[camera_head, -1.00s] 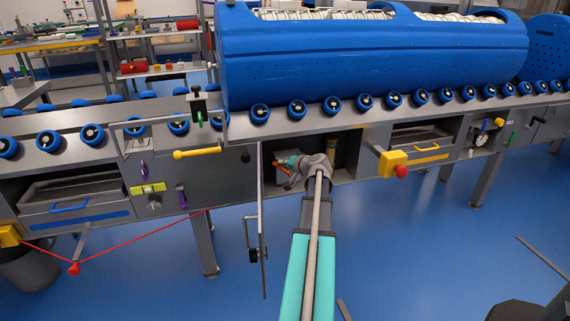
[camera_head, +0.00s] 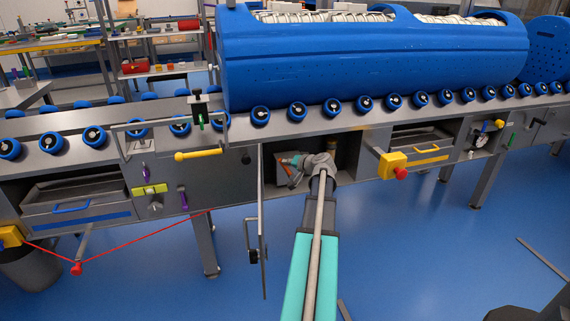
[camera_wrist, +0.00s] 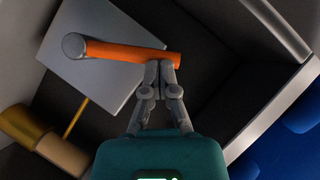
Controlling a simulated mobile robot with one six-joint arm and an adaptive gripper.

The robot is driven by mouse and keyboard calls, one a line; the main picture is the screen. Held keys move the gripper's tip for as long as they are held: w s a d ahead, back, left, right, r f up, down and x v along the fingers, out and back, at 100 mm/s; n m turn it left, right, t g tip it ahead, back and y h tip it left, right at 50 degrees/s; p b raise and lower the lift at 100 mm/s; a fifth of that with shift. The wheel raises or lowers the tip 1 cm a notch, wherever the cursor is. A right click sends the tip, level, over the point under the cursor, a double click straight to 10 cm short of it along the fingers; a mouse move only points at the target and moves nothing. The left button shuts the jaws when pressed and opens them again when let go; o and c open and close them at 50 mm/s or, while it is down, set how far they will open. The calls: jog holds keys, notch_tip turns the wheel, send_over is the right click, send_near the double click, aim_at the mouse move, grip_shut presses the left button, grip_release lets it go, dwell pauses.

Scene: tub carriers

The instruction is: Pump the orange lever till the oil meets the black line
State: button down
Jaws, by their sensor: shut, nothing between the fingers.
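The orange lever (camera_wrist: 132,53) extends from a grey round pivot (camera_wrist: 75,45) on a pale grey block (camera_wrist: 108,75) in the wrist view. My gripper (camera_wrist: 161,68) is shut and empty, its fingertips against or very close to the lever near its free end; contact is not certain. In the head view my gripper (camera_head: 282,162) is inside the open cabinet bay, and the lever is barely discernible there. An amber-and-tan cylinder (camera_wrist: 30,130) sits beside the block in the wrist view. No oil level or black line can be made out.
An open door (camera_head: 262,215) hangs at the bay's left edge. A yellow box with a red knob (camera_head: 393,165) projects to the right. A blue tub (camera_head: 370,65) lies on rollers above. A red cord (camera_head: 140,237) hangs at lower left. The blue floor in front is mostly clear.

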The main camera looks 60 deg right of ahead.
jog(key=d+r+p+v, duration=0.1)
jog(key=p+v, duration=0.3)
jog(key=v, duration=0.7)
jog(key=shift+s+r+p, duration=0.15)
jog(key=shift+s+p, duration=0.05)
jog(key=shift+p, duration=0.2)
jog(key=shift+d, duration=0.15)
